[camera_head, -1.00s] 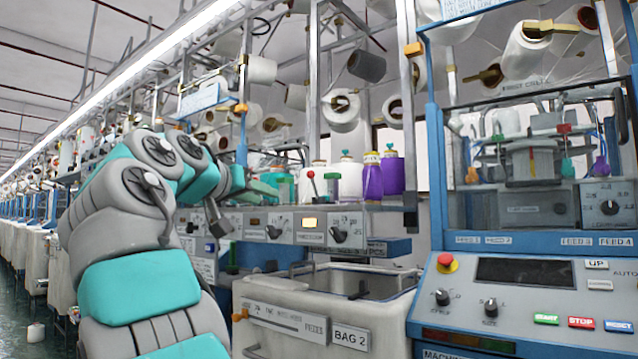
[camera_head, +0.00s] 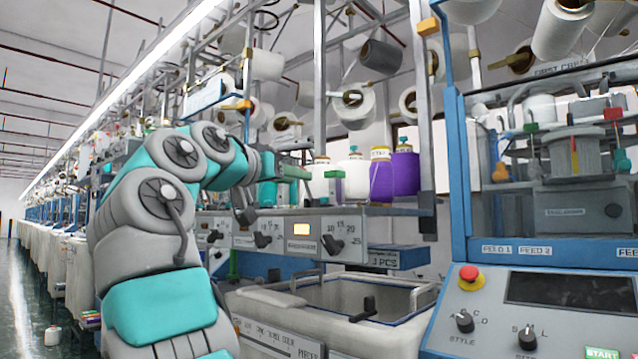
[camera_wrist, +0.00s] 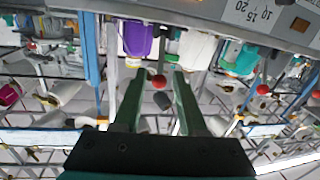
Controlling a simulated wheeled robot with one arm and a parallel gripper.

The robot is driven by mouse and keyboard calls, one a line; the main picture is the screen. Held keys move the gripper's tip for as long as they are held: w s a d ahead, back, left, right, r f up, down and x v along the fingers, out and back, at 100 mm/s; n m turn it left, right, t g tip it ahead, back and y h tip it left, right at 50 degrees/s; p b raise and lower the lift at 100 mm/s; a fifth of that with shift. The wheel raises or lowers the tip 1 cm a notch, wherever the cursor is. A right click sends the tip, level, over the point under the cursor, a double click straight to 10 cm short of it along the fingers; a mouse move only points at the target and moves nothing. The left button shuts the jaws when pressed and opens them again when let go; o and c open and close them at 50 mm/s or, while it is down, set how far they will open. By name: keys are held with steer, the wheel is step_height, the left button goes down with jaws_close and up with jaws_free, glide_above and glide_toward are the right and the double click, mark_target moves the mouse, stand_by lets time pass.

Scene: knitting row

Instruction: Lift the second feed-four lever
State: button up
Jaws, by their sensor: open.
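My gripper (camera_head: 300,173) is stretched out over the shelf of the machine row in the head view. In the wrist view my gripper (camera_wrist: 158,70) shows two green fingers, open and apart. A red ball knob (camera_wrist: 158,81) appears between the fingers, touching neither as far as I can see. Its stem is hard to make out, and I cannot tell its distance. A second red ball knob (camera_wrist: 262,89) is to the right. No feed-four label is readable now. The near machine's labels read FEED 1 (camera_head: 496,249) and FEED 2 (camera_head: 535,250).
Purple cones (camera_head: 405,172) and a white cone (camera_head: 353,178) stand on the shelf right of my gripper. A control panel (camera_head: 300,232) with black knobs is below. An open bin (camera_head: 283,300) stands in front. The near machine's blue frame (camera_head: 457,150) rises at right.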

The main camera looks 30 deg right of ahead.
steer(key=p+x, duration=0.1)
steer(key=x, duration=0.5)
steer(key=shift+w+d+p, duration=0.15)
steer(key=shift+w+p, duration=0.1)
steer(key=shift+p, duration=0.05)
steer(key=shift+w+d, duration=0.15)
steer(key=shift+d, duration=0.25)
jaws_close()
steer(key=shift+a+r, duration=0.1)
stand_by(0.7)
